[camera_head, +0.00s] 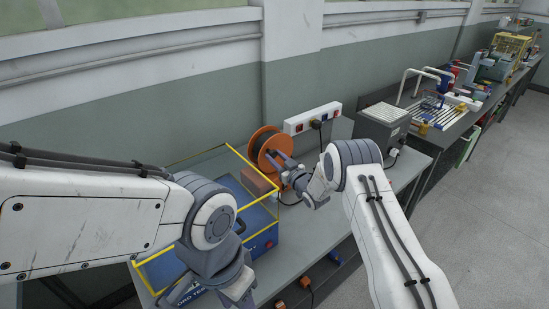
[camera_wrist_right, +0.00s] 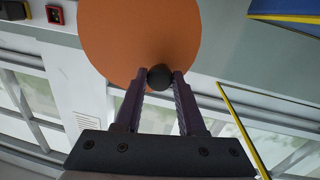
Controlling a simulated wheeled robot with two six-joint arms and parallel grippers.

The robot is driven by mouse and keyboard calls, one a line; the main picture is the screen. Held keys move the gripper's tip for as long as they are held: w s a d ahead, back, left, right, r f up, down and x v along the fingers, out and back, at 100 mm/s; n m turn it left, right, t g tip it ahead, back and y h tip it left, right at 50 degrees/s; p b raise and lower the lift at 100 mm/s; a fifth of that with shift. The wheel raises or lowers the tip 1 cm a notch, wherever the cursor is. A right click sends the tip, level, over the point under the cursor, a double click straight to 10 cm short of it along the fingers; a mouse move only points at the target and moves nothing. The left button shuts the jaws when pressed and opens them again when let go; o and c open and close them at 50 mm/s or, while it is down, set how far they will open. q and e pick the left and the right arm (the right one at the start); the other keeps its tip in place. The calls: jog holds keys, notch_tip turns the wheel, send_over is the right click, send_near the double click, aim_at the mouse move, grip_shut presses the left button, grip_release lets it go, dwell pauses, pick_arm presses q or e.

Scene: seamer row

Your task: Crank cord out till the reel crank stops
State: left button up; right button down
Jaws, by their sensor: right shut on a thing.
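The orange cord reel (camera_head: 266,140) stands on the bench against the wall. In the right wrist view its orange disc (camera_wrist_right: 140,35) fills the top middle. My right gripper (camera_head: 280,168) is at the reel's front face. In the right wrist view its two fingers (camera_wrist_right: 159,80) are shut on the black round crank knob (camera_wrist_right: 159,74). The rest of the crank is hidden. My left gripper (camera_head: 222,292) hangs at the bottom of the head view, apart from the reel, and its jaws do not show clearly.
A blue box with a yellow frame (camera_head: 264,241) stands left of the reel, close to my left arm. A white socket strip (camera_head: 312,118) with a black plug is on the wall behind. A grey box (camera_head: 383,124) stands to the right. The floor at right is clear.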

dwell(0.4)
jog(key=shift+a, duration=0.2)
jog(key=shift+f+b, duration=0.1)
jog(key=shift+b, duration=0.3)
jog(key=shift+s+a+f+n+y+b, duration=0.1)
jog(key=shift+f+n+b, duration=0.4)
jog(key=shift+n+b, duration=1.25)
jog(key=shift+s+a+f+n+y+b, duration=0.1)
jog(key=shift+f+n+b, duration=0.5)
jog(key=shift+b, duration=2.1)
jog(key=shift+s+a+f+n+y+b, duration=0.1)
jog(key=shift+f+n+b, duration=0.25)
jog(key=shift+n+b, duration=1.45)
jog(key=shift+m+b, duration=0.4)
jog(key=shift+m, duration=0.05)
jog(key=c, duration=0.5)
grip_release()
jog(key=shift+s+d, duration=0.1)
